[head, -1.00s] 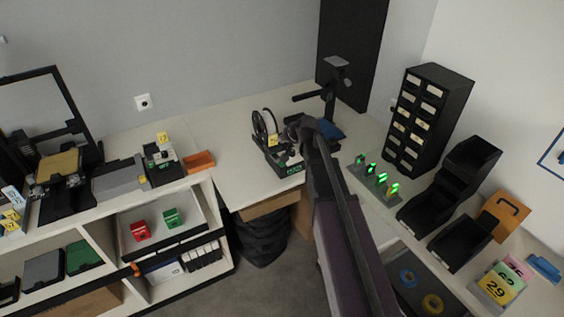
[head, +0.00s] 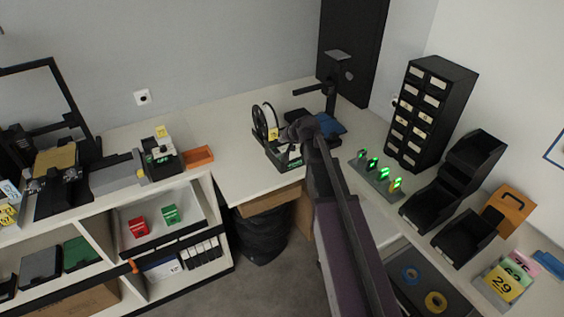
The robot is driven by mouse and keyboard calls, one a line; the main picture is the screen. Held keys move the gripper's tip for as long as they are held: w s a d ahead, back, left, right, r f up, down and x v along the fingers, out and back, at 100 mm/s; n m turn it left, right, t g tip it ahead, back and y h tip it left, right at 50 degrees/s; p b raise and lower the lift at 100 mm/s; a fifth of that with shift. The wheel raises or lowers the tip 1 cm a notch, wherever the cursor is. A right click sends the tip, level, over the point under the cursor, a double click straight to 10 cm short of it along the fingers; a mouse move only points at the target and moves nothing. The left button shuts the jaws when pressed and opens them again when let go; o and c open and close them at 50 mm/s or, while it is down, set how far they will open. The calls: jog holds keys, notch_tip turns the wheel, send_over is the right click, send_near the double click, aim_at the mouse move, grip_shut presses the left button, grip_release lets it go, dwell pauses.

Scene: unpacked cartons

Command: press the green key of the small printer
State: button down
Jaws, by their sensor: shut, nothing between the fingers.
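The small printer appears to be the dark machine with a white roll (head: 272,145) on the back table, left of my arm. A small patch of green shows low on its front, partly hidden by my gripper and too small to tell as a key. My gripper (head: 287,133) is at the end of my arm, shut and empty, in front of or above the printer's right part. I cannot tell whether it touches the printer. A yellow tag sits on the printer.
A post stand (head: 330,97) is behind my arm. Right of it are a strip with several green lights (head: 378,178), a drawer cabinet (head: 430,115) and black bins (head: 467,238). An orange tray (head: 198,158) lies left. Bare table (head: 228,172) is left of the printer.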

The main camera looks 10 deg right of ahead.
aim_at(279, 155)
jog(key=shift+f+b, duration=2.6)
jog(key=shift+f, duration=0.3)
jog(key=shift+f, duration=0.15)
jog(key=shift+f+b, duration=0.25)
jog(key=shift+b, duration=0.2)
jog(key=shift+f+b, duration=0.45)
jog(key=shift+f, duration=0.05)
dwell(0.3)
dwell(0.4)
jog(key=shift+r+p, duration=0.95)
jog(key=shift+r+p, duration=2.5)
